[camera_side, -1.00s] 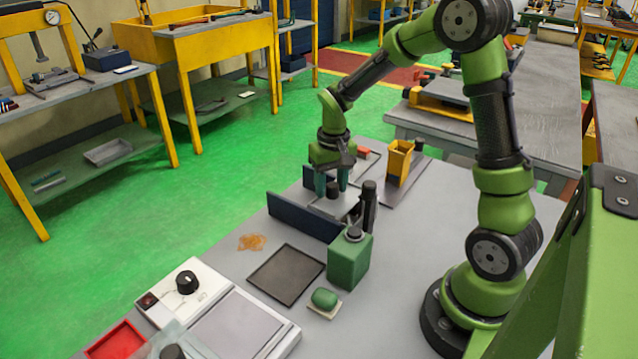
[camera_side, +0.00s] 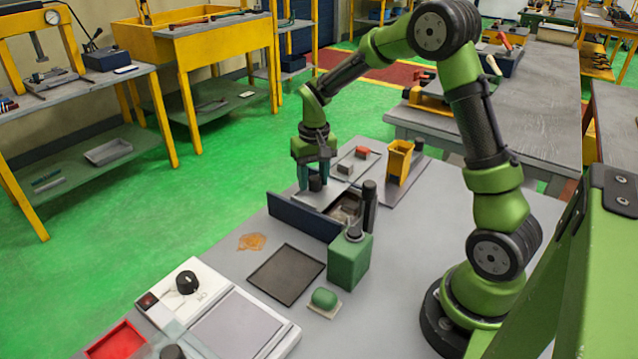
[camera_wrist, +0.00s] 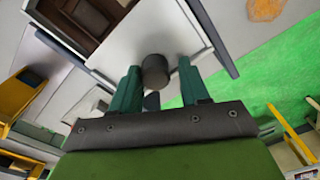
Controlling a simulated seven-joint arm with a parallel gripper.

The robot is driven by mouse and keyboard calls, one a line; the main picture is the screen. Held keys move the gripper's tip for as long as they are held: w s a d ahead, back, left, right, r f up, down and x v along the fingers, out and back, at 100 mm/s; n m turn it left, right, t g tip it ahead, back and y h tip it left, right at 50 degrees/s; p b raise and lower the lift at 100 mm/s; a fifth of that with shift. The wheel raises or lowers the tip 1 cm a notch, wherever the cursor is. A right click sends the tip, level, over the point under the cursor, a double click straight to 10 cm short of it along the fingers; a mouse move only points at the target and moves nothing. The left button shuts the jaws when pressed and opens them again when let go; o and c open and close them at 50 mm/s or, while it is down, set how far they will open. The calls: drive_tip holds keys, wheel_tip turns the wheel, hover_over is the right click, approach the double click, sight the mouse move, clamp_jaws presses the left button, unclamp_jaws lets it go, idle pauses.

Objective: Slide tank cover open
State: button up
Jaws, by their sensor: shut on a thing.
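The tank cover (camera_side: 322,196) is a pale flat plate with a dark round knob (camera_side: 315,184). It lies partly over the tank, behind the dark blue panel (camera_side: 303,217). The tank's brown inside (camera_side: 345,207) shows to the right of the cover. My gripper (camera_side: 317,184) points down with its green fingers on either side of the knob, shut on it. In the wrist view the knob (camera_wrist: 155,71) sits between the two fingers, on the white cover (camera_wrist: 150,38). The open part of the tank (camera_wrist: 92,22) shows beside the cover at the upper left.
A yellow holder (camera_side: 399,160) stands to the right. A dark square mat (camera_side: 286,276) lies nearer the camera. The bench's left edge is close to the cover.

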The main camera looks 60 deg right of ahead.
drive_tip(key=shift+w+d+f+g, duration=0.1)
drive_tip(key=shift+w+d+f, duration=0.1)
drive_tip(key=shift+w, duration=0.4)
drive_tip(key=shift+w+d+f+g, duration=0.15)
drive_tip(key=shift+w+f, duration=0.1)
drive_tip(key=shift+w, duration=0.3)
drive_tip(key=shift+w+d+f+g, duration=0.1)
drive_tip(key=shift+w+d+f, duration=0.1)
drive_tip(key=shift+w, duration=0.4)
drive_tip(key=o, duration=0.6)
drive_tip(key=shift+w+a, duration=0.1)
drive_tip(key=shift+c, duration=0.2)
wheel_tip(320, 180, up, 6)
drive_tip(key=shift+w+a+r, duration=0.15)
drive_tip(key=shift+a+r, duration=0.05)
drive_tip(key=shift+a, duration=0.05)
